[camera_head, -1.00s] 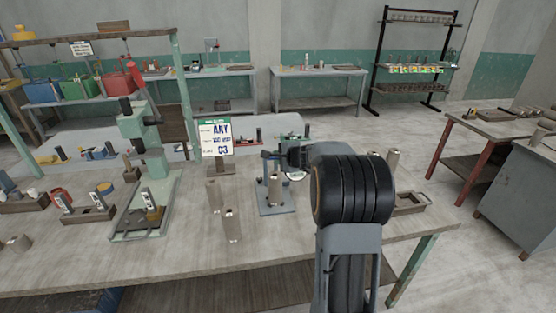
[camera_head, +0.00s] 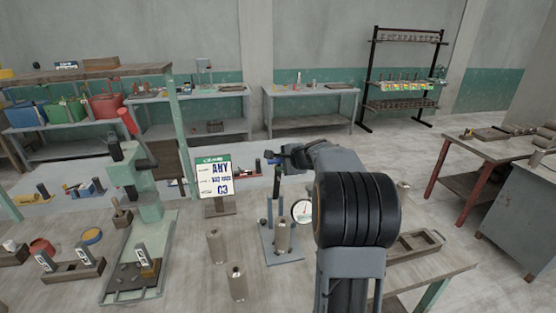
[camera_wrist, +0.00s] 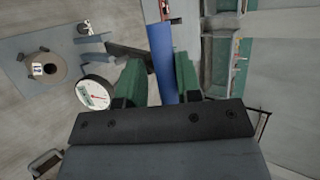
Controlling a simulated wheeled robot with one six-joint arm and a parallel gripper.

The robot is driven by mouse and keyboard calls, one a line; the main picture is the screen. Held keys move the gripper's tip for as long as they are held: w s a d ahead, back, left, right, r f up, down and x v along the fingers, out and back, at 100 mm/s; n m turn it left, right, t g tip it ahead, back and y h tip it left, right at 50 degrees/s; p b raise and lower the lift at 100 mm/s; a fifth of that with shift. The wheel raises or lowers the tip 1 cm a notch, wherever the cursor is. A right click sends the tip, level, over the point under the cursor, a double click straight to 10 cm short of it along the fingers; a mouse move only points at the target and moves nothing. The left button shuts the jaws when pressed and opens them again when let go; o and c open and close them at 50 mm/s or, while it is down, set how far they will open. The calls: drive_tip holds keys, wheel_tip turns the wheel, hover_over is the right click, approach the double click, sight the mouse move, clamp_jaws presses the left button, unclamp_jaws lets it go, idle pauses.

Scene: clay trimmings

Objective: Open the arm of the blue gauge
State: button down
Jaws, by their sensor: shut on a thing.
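The blue gauge stands on the workbench. Its blue base plate (camera_head: 268,240) carries a grey metal cylinder (camera_head: 282,237), and its white round dial (camera_head: 301,211) is just right of that cylinder. My gripper (camera_head: 284,157) is above the dial. In the wrist view, my gripper's green fingers (camera_wrist: 160,78) are shut on a long blue bar, the gauge's arm (camera_wrist: 163,52). The dial (camera_wrist: 95,93) is left of the fingers, and the cylinder (camera_wrist: 47,68) stands upright on the base plate (camera_wrist: 75,58). My black wrist hides part of the bench in the head view.
Two metal cylinders stand left of the gauge (camera_head: 216,245) (camera_head: 237,281). A sign (camera_head: 213,176) stands behind them. A green press (camera_head: 145,205) is further left. A wooden tray (camera_head: 415,245) lies to the right, with a cylinder (camera_head: 402,193) behind it.

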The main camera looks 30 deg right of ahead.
drive_tip(key=shift+w+f, duration=0.15)
drive_tip(key=shift+w, duration=0.05)
drive_tip(key=shift+f+g, duration=0.15)
drive_tip(key=shift+g, duration=0.15)
drive_tip(key=c, duration=1.1)
unclamp_jaws()
drive_tip(key=shift+c, duration=0.2)
drive_tip(key=shift+o, duration=0.6)
drive_tip(key=shift+w, duration=0.25)
drive_tip(key=shift+s, duration=0.1)
drive_tip(key=shift+s+r, duration=0.1)
drive_tip(key=shift+r, duration=0.1)
